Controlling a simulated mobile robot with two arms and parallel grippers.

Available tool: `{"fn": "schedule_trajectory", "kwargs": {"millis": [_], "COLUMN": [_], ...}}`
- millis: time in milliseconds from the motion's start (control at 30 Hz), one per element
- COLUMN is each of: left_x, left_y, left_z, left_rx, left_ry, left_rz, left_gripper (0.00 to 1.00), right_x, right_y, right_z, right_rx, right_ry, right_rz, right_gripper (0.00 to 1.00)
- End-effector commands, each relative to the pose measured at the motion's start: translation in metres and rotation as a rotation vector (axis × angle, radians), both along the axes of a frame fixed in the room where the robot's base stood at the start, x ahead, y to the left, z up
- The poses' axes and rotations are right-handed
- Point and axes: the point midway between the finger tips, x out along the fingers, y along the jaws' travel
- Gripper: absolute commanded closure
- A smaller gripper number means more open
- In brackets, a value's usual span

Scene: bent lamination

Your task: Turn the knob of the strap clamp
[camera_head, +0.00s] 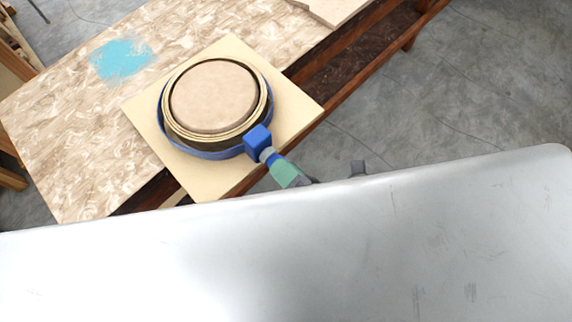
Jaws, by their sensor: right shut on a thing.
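The strap clamp's blue strap (212,155) runs around a round stack of thin bent wood layers (168,128) with a pale round form (213,96) in the middle. Its blue block (257,139) sits at the near right side of the ring. The knob (283,173), with a green handle, sticks out from the block toward the lower right. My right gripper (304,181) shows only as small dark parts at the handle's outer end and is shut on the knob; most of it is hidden. My left gripper is not in view.
The ring rests on a square pale board (297,104) on a wood-grain table (60,140) with a light blue paint patch (121,60). Another board (333,8) lies at the far edge. Grey concrete floor (480,90) is open at the right. The lower view is blocked.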

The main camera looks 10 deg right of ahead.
Motion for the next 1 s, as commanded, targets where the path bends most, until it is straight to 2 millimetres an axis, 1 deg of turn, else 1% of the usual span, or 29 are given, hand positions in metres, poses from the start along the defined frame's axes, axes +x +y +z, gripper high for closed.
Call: {"fn": "schedule_trajectory", "kwargs": {"millis": [100, 400, 633, 1000], "left_x": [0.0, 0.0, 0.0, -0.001], "left_y": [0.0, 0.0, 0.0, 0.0], "left_z": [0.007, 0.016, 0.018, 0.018], "left_rx": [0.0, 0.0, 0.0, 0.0], "left_ry": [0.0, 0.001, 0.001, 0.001], "left_rz": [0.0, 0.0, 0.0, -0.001], "left_gripper": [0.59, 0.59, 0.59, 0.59], "right_x": [0.0, 0.0, 0.0, 0.0], "right_y": [0.0, 0.0, 0.0, 0.0], "right_z": [0.002, 0.0, 0.0, -0.001], "right_rx": [0.07, 0.207, 0.252, 0.259], "right_ry": [0.05, 0.141, 0.172, 0.175], "right_rz": [-0.001, 0.0, 0.0, 0.0], "right_gripper": [0.84, 0.84, 0.84, 0.84]}}
